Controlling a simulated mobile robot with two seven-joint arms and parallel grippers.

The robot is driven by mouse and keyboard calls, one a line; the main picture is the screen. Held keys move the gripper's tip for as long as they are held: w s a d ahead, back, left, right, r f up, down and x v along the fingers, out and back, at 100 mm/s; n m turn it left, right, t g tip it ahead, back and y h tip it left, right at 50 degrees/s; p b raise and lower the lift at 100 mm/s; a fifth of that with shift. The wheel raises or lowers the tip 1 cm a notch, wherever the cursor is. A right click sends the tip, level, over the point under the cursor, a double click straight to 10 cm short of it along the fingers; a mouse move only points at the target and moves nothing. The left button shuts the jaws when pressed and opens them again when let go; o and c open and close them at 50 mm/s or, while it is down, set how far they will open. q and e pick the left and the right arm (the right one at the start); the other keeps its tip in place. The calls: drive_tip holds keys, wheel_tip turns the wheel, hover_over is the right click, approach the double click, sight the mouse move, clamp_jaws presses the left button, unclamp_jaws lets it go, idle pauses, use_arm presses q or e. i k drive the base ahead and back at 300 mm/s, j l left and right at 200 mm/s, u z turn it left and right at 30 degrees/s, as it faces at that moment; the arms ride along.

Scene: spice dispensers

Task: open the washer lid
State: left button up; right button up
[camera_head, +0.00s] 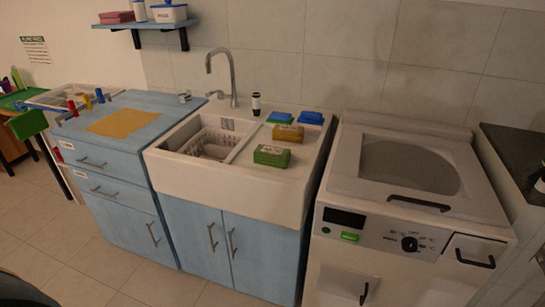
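The washer (375,240) stands right of the sink, a white top-loading machine with a control panel on its front. Its lid (345,165) lies flat and closed on top. The lid has a large greyish window (410,168) and a dark bar handle (418,203) along its front edge. Neither of my grippers can be made out in this view, and nothing is seen touching the lid.
A white sink (220,180) with a faucet, a basket, sponges and a dark bottle stands left of the washer. A blue cabinet (110,150) with a yellow cloth is further left. A dark counter (515,155) borders the right. Tiled floor is clear in front.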

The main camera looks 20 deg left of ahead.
sight(482, 206)
drive_tip(key=i+j+u, duration=0.1)
drive_tip(key=i+u, duration=0.4)
drive_tip(key=i, duration=0.4)
drive_tip(key=z, duration=1.45)
